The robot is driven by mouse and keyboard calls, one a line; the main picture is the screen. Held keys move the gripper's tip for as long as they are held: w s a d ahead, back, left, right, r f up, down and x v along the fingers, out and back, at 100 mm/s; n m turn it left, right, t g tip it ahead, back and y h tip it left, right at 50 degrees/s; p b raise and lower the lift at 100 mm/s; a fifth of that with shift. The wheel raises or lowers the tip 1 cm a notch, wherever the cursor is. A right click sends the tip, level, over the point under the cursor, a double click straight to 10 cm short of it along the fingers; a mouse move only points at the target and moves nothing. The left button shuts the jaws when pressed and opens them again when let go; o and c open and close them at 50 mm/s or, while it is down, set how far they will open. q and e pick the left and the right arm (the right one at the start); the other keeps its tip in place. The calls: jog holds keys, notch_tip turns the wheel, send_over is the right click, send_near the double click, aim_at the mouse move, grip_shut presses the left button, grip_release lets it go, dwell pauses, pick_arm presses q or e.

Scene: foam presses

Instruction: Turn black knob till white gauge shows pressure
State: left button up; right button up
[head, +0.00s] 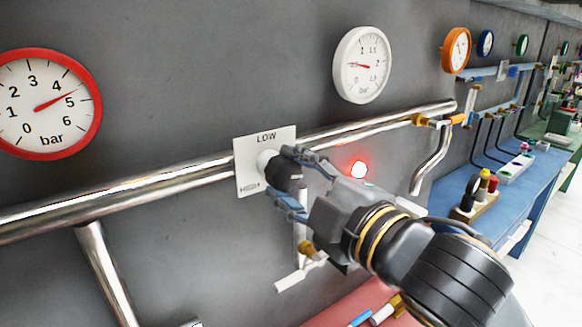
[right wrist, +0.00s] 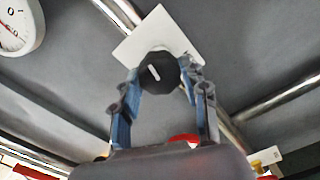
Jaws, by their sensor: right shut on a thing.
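The black knob (head: 285,172) sits on a white plate (head: 248,180) marked LOW at the top and HIGH at the lower left. My right gripper (head: 280,174) has its blue-grey fingers closed on the knob from both sides. In the right wrist view the knob (right wrist: 158,73) lies between the fingertips, its white pointer line slightly tilted. The white gauge (head: 362,65), marked bar, hangs above and right of the knob; its red needle points left. A pale-rimmed gauge (right wrist: 18,22) is cut off at the right wrist view's upper left. My left gripper is not in view.
A red gauge (head: 50,104) at the left reads near 5 bar. A shiny pipe (head: 150,188) runs along the wall behind the plate. A red light (head: 359,170) glows right of my fingers. A blue bench (head: 535,190) stands at the right.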

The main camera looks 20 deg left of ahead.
jog(key=m+p, duration=0.3)
jog(key=m, duration=0.2)
jog(key=shift+r, duration=0.1)
jog(key=shift+m+p, duration=1.25)
jog(key=shift+m, duration=0.75)
jog(key=shift+f, duration=0.2)
jog(key=o, duration=1.1)
jog(key=shift+o, duration=0.2)
